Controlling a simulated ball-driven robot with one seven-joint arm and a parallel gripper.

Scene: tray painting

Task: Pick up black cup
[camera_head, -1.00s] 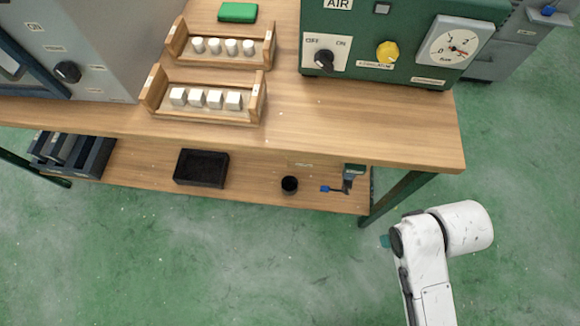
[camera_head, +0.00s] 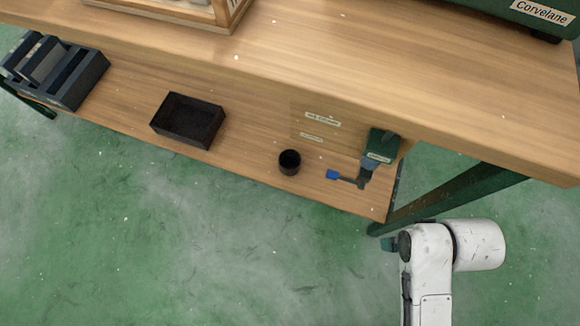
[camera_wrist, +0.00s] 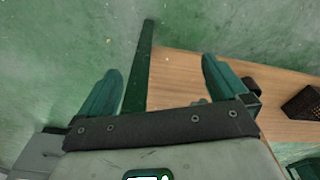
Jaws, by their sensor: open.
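The black cup (camera_head: 289,162) stands upright on the lower wooden shelf (camera_head: 245,165), near its front edge, left of a green tool. My gripper (camera_wrist: 161,65) is open, its two teal fingers wide apart with nothing between them. In the head view only a small teal bit shows beside my white arm, right of and below the cup and off the shelf. In the wrist view, a dark shape beside the right finger may be the cup, partly hidden; I cannot tell for sure.
A black tray (camera_head: 188,120) lies left of the cup; it also shows in the wrist view (camera_wrist: 303,103). The green tool (camera_head: 381,146) with a blue tip is at the shelf's right end. A dark rack (camera_head: 58,72) stands far left. The tabletop overhangs the shelf; a green leg (camera_head: 455,195) is at right.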

